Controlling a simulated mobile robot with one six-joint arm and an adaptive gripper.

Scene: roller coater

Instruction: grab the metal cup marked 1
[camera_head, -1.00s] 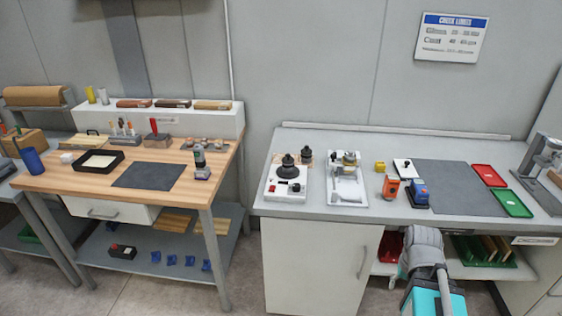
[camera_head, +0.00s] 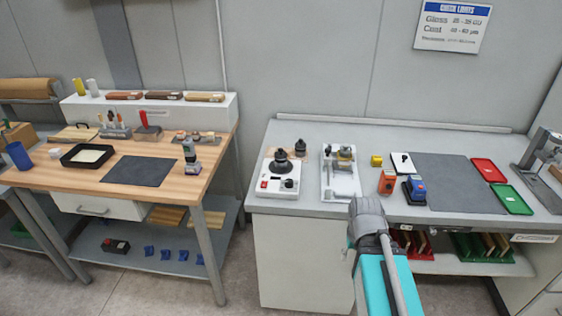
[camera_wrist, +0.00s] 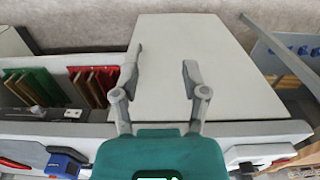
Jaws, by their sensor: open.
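I cannot make out a metal cup marked 1 in any view. Several small metallic pieces (camera_head: 196,136) stand on a rack at the back right of the wooden table; they are too small to read any mark. My gripper (camera_wrist: 162,60) shows in the wrist view with its two fingers apart and nothing between them. Behind the fingers is the white cabinet door (camera_wrist: 205,75) of the right bench.
The grey bench (camera_head: 330,206) carries a white device with a black knob (camera_head: 283,180), a white fixture (camera_head: 341,170), an orange device (camera_head: 387,182), a blue device (camera_head: 414,189), a red tray (camera_head: 488,170) and a green tray (camera_head: 511,199). A wooden table (camera_head: 85,183) stands left, past a floor gap.

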